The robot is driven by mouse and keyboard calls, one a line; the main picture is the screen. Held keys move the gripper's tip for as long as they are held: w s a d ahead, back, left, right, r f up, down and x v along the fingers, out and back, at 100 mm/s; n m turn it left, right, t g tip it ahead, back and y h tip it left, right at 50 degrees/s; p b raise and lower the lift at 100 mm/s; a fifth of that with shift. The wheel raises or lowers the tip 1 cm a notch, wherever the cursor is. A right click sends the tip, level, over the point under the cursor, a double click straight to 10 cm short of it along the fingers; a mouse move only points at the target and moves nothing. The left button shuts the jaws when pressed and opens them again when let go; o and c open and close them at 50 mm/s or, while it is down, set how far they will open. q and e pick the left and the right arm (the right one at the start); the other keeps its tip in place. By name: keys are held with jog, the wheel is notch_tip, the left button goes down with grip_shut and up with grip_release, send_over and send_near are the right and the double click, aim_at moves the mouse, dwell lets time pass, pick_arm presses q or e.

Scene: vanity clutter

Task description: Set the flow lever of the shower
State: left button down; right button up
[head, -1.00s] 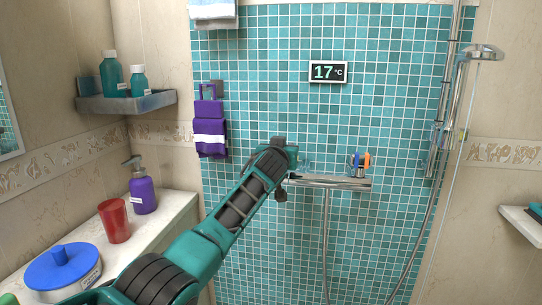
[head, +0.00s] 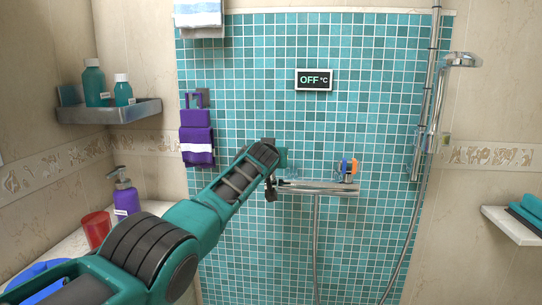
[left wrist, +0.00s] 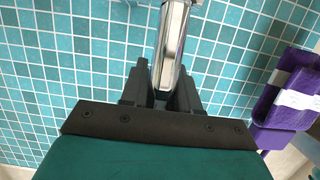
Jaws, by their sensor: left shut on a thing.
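The shower's chrome mixer bar (head: 320,187) is fixed to the teal tiled wall. A blue and orange marked part (head: 348,168) sits at its right end. My left gripper (head: 270,188) is at the bar's left end, shut on the flow lever there; the lever itself is mostly hidden by the fingers. In the left wrist view, the chrome bar (left wrist: 172,40) runs up from between the dark fingers of my left gripper (left wrist: 160,92). My right gripper is not in view.
A shower hose (head: 316,240) hangs below the bar, and a riser rail with a hand shower (head: 462,60) stands at right. Purple towels (head: 196,137) hang at left. A shelf (head: 108,111) with bottles, a purple pump bottle (head: 126,198) and a red cup (head: 97,230) are further left.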

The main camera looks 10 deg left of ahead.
pick_arm(q)
jog(key=c, duration=0.9)
grip_release()
jog(key=shift+s+d+r+p, duration=0.2)
jog(key=shift+s+p, duration=0.35)
jog(key=shift+p, duration=0.2)
jog(key=shift+s+a+r+p, duration=0.15)
jog(key=shift+s+p, duration=0.1)
jog(key=shift+s, duration=0.15)
jog(key=shift+s+a+r+p, duration=0.1)
jog(key=shift+s+a+p, duration=0.05)
jog(key=shift+s+p, duration=0.15)
jog(key=shift+v, duration=5.15)
jog(key=shift+d+f, duration=0.1)
